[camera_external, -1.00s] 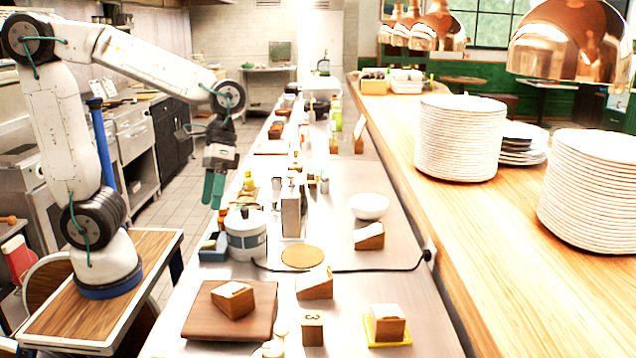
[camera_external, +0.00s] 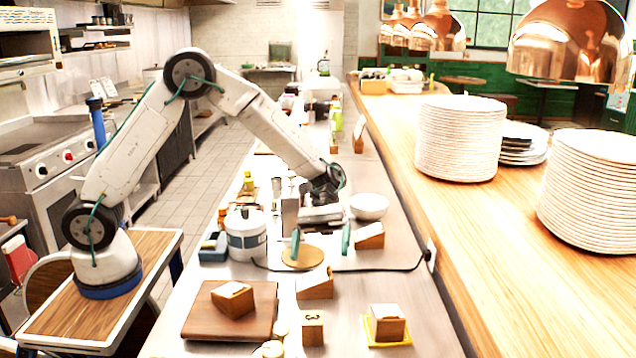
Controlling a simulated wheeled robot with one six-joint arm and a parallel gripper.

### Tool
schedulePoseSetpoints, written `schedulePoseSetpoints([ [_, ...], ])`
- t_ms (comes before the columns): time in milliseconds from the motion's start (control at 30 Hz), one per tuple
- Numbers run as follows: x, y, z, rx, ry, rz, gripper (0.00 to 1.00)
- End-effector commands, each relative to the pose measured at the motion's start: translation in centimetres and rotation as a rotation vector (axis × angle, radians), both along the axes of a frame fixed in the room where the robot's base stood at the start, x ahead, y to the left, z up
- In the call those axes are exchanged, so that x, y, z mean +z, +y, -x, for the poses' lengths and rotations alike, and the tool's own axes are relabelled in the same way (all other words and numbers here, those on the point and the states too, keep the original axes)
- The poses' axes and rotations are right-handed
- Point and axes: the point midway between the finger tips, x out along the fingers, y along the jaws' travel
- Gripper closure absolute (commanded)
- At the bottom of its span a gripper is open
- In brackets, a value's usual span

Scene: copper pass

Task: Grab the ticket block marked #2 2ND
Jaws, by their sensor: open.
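My gripper (camera_external: 321,243) is open and empty, its two green fingers pointing down above the steel counter near the round tan mat (camera_external: 302,257). Several wooden ticket blocks stand nearby. One block (camera_external: 314,283) is just in front of the gripper. Another block (camera_external: 370,236) is to its right, by the white bowl. A block (camera_external: 233,299) lies on the brown board, and a block (camera_external: 387,322) sits on a yellow tray. A block (camera_external: 312,328) at the front shows a mark like a 3. I cannot read a #2 2ND mark on any block.
A brown board (camera_external: 258,321) lies at the front left of the counter. A white tub (camera_external: 246,236) and a white bowl (camera_external: 369,206) flank the gripper. A black cable (camera_external: 385,269) crosses the counter. Plate stacks (camera_external: 458,140) stand on the wooden shelf at right.

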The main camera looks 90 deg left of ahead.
Motion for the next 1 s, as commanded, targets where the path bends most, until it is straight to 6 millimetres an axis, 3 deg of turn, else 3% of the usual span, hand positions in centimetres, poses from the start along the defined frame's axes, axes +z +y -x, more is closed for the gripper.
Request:
schedulePoseSetpoints([
  [467, -2.5, -5.2, 1.0, -0.004, 0.0, -0.002, 0.0],
  [700, -2.7, -5.6, 1.0, -0.002, -0.001, -0.002, 0.0],
  [733, -2.7, -5.6, 1.0, -0.002, -0.001, -0.002, 0.03],
  [900, -2.7, -5.6, 1.0, -0.002, -0.001, -0.002, 0.46],
  [1000, -2.7, -5.6, 1.0, -0.002, -0.001, -0.002, 0.46],
])
